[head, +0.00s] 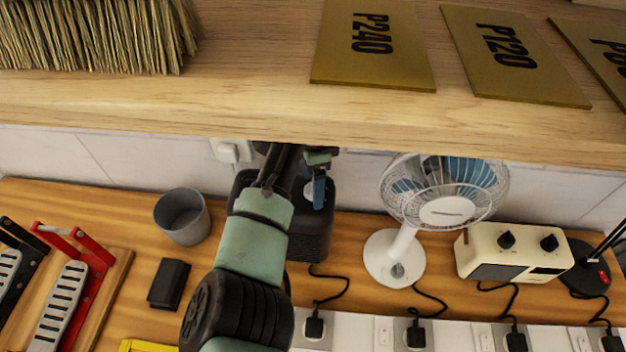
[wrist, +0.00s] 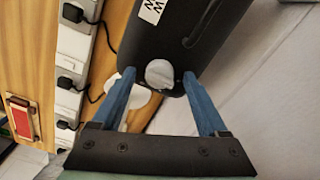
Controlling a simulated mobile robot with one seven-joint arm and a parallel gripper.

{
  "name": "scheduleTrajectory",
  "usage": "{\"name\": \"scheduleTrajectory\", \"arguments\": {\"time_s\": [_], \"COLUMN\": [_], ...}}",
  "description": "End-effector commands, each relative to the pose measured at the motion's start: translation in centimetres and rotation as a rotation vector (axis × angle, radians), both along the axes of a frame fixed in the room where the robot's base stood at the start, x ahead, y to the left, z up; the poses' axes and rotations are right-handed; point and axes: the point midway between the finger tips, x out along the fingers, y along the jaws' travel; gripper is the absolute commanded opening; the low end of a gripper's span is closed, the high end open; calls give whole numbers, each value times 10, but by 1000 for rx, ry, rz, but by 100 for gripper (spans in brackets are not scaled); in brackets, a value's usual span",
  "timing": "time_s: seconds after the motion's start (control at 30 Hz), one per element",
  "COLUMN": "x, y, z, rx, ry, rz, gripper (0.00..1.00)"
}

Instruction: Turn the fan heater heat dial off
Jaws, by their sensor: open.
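The fan heater (head: 312,238) is a black box on the bench against the wall, partly hidden behind my arm in the head view. Its black body (wrist: 190,25) fills the top of the wrist view. A pale round knob, apparently the heat dial (wrist: 160,72), shows at its near edge; I cannot read its setting. My gripper (wrist: 160,79) is open, with one blue finger on each side of the dial. Whether the fingers touch it I cannot tell. In the head view my gripper (head: 304,180) is at the heater's top, just under the shelf, and the dial is hidden.
A wooden shelf (head: 230,112) overhangs close to my gripper. A white fan (head: 396,255) stands right of the heater, then a cream box with two black knobs (head: 500,258). A grey cup (head: 182,218) stands left. Sockets with plugs and cords (head: 314,328) line the front.

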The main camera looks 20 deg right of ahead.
Motion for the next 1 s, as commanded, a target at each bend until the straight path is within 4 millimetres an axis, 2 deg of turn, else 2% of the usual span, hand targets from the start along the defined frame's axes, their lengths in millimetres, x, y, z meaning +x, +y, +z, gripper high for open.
{"name": "scheduleTrajectory", "arguments": {"time_s": [0.17,0.6,0.73,1.0], "x": [1,1,0,0], "y": [-1,0,0,0], "z": [5,69,75,75], "rx": [-1,0,0,0], "ry": [-2,-2,-1,0], "rz": [-1,0,0,0], "gripper": [77,77,77,77]}}
